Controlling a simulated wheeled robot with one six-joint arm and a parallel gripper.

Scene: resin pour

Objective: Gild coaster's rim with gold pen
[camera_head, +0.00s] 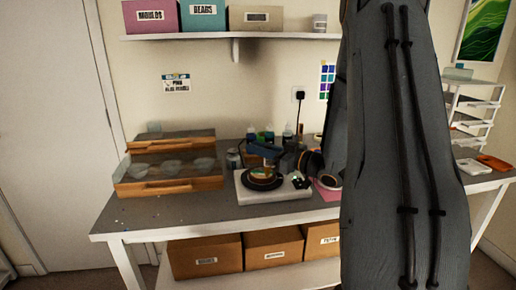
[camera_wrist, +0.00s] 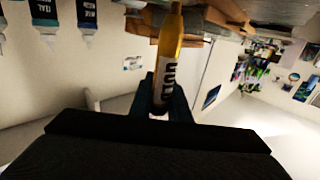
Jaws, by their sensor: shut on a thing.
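The gold pen (camera_wrist: 165,65), with a white label, is clamped between the dark fingers of my gripper (camera_wrist: 167,95) in the wrist view. In the head view my gripper (camera_head: 263,151) is low over the round dark turntable (camera_head: 262,185). The coaster (camera_head: 259,174) looks like a small disc on that turntable, partly hidden below the gripper. I cannot tell whether the pen tip touches its rim.
The turntable stands on a white base (camera_head: 280,192) on the grey bench (camera_head: 190,207). A wooden-framed case (camera_head: 170,175) holding clear pieces is at left. Bottles (camera_head: 269,134) and a can (camera_head: 233,159) stand behind. My arm hides the bench's right middle. The front left bench is mostly clear.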

